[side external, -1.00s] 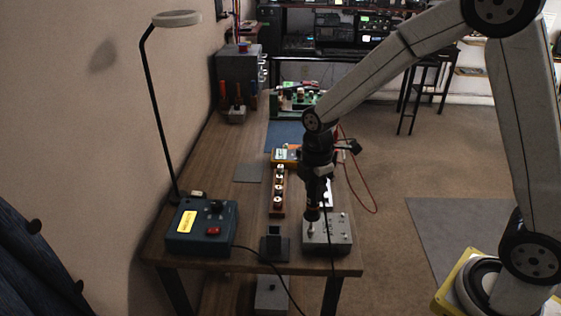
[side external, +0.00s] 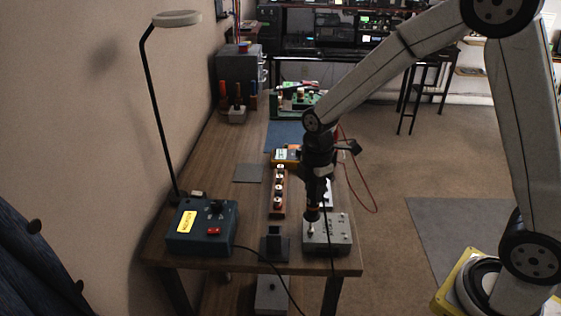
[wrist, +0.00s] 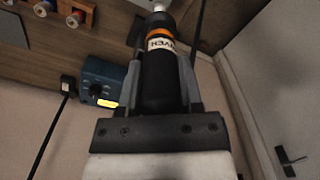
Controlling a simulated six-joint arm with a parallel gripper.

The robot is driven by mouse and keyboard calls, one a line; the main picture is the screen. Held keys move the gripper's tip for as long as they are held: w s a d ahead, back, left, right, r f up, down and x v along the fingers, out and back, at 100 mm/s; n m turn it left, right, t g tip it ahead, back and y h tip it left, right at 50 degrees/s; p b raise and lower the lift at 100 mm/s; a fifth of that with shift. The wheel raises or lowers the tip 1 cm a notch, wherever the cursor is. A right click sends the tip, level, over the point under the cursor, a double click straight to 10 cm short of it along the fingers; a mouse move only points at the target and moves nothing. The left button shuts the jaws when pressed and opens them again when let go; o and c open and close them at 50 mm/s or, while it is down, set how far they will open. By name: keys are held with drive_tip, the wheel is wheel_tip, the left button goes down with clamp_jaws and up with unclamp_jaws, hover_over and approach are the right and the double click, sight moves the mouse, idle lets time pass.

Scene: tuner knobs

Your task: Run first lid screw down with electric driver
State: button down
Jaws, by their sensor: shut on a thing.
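My gripper (side external: 318,178) is shut on the electric driver (side external: 313,212), a dark tool with an orange band. The driver points down, with its tip over the left part of the grey metal box lid (side external: 335,238). A pale piece shows at the tip; whether it is seated on a screw is too small to tell. In the wrist view, the two fingers of my gripper (wrist: 160,85) clasp the driver (wrist: 158,72) from both sides, and its tip end is at the top of the picture.
A blue control box (side external: 201,242) with a red button stands at left, also in the wrist view (wrist: 100,85). A dark holder (side external: 274,245) is beside the metal box. A wooden strip with knobs (side external: 278,205) lies behind. A lamp (side external: 160,110) stands at the wall. A cable runs across the front.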

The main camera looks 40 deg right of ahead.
drive_tip(key=shift+f, duration=0.9)
idle(2.6)
drive_tip(key=shift+r, duration=0.15)
drive_tip(key=shift+r, duration=2.4)
drive_tip(key=shift+d, duration=0.15)
